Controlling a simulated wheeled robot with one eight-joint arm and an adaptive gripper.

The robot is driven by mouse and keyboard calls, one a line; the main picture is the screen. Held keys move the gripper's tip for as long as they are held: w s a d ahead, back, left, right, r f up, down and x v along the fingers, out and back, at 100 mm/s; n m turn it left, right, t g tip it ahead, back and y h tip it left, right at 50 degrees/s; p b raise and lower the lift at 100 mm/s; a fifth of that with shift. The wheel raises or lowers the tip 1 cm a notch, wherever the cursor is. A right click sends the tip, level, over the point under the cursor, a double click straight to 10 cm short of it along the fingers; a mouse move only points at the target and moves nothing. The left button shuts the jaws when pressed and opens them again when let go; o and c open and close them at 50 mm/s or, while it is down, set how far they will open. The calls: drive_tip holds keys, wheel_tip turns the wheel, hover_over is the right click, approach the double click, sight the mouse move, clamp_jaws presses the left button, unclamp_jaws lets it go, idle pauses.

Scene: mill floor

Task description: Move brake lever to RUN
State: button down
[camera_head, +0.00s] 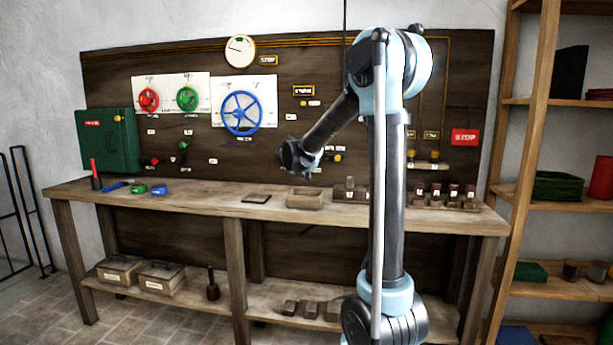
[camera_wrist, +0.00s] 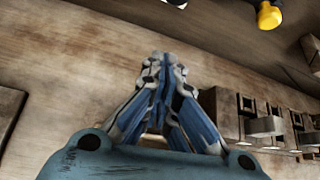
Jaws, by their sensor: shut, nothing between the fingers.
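A lever with a red upright handle (camera_head: 94,168) and dark base stands at the left end of the workbench, in front of a green box. I cannot read a label that marks it as the brake lever, and no RUN mark is legible. My gripper (camera_head: 312,166) is over the middle of the bench, in front of the dark board, well to the right of that lever. In the wrist view my gripper's blue and grey fingers (camera_wrist: 160,62) are closed together and empty. My arm hides part of the board's right side.
The wooden bench (camera_head: 228,190) carries a small tray (camera_head: 304,198) and dark blocks (camera_head: 350,189). The board holds red (camera_head: 148,99), green (camera_head: 187,98) and blue (camera_head: 241,113) wheels. A red STOP sign (camera_head: 465,137) hangs right. A yellow knob (camera_wrist: 269,15) shows in the wrist view.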

drive_tip(key=x, duration=0.7)
drive_tip(key=shift+w+d+f, duration=0.1)
drive_tip(key=shift+w+f, duration=0.15)
wheel_tip(320, 180, up, 3)
drive_tip(key=shift+w+f, duration=0.1)
drive_tip(key=shift+f, duration=0.1)
drive_tip(key=shift+w+a+r, duration=0.2)
drive_tip(key=shift+r, duration=0.55)
drive_tip(key=shift+a+r, duration=0.1)
drive_tip(key=shift+a, duration=0.05)
